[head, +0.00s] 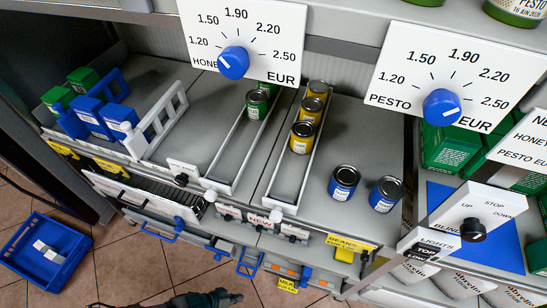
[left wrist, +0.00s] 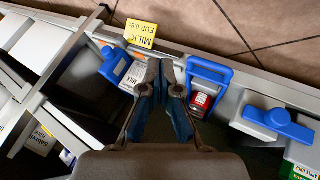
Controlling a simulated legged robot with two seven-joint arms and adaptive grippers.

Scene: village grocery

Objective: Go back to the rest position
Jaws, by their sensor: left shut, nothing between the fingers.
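My left gripper (head: 232,297) shows at the bottom edge of the head view, below the front of the shelf and over the tiled floor. In the left wrist view my left gripper (left wrist: 161,72) is shut and empty, its fingertips close together in front of the shelf edge. A milk container (left wrist: 131,76) with a blue part is just left of the fingertips, and a red can (left wrist: 201,101) by a blue handle (left wrist: 209,71) is to their right. I cannot tell how far away they are. My right gripper is not in view.
The shelf holds yellow cans (head: 303,138) in a lane and blue cans (head: 343,182) on its grey surface. Price dials, such as the honey dial (head: 233,62), hang above. A blue basket (head: 52,283) stands on the floor at left. Open floor lies between basket and gripper.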

